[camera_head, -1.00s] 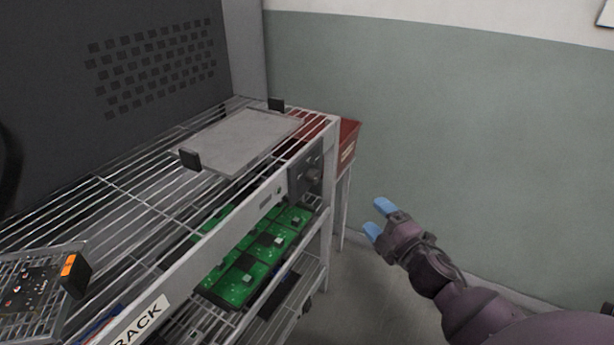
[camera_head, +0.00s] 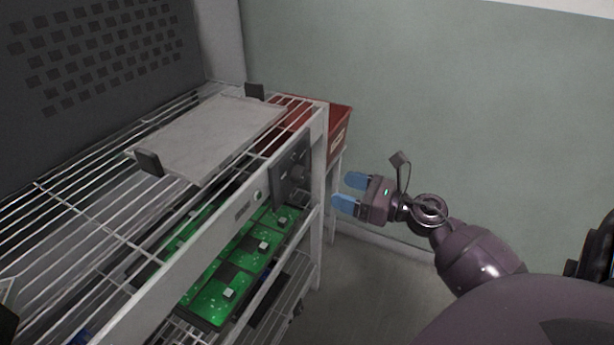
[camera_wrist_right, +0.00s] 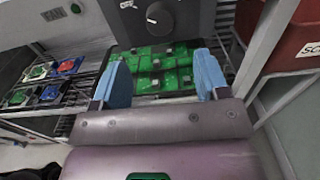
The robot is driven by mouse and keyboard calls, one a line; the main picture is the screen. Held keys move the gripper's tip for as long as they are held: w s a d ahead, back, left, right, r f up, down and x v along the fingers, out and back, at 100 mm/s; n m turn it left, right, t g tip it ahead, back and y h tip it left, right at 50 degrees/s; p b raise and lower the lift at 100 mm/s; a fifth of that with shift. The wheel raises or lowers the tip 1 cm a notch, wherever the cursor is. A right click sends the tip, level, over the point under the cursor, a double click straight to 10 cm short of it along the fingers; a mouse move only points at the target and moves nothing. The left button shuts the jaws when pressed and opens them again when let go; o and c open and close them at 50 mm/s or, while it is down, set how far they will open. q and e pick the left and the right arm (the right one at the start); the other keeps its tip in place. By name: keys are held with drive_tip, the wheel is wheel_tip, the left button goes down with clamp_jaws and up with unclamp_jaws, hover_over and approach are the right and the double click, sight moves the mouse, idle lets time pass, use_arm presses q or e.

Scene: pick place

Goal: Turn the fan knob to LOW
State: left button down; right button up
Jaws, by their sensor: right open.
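The fan knob (camera_wrist_right: 162,14) is a dark round knob on a dark control panel (camera_wrist_right: 190,12), at the top middle of the right wrist view. In the head view the panel (camera_head: 287,178) sits at the right end of the rack's front rail, and the knob (camera_head: 298,172) juts out from it. My right gripper (camera_head: 349,191) has blue fingertips and is open and empty. It is to the right of the panel, apart from the knob. In the right wrist view its fingers (camera_wrist_right: 160,80) stand wide apart below the knob. My left gripper is not in view.
A wire rack holds a grey plate (camera_head: 212,135) on top and green circuit boards (camera_head: 240,262) on a lower shelf. A red bin (camera_head: 338,130) stands behind the rack's right post (camera_head: 318,200). Floor to the right of the rack is clear.

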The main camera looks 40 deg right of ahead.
sight(304, 177)
drive_tip(key=x, duration=0.9)
drive_tip(key=shift+w+a, duration=0.15)
drive_tip(key=shift+w, duration=0.15)
drive_tip(key=c, duration=0.9)
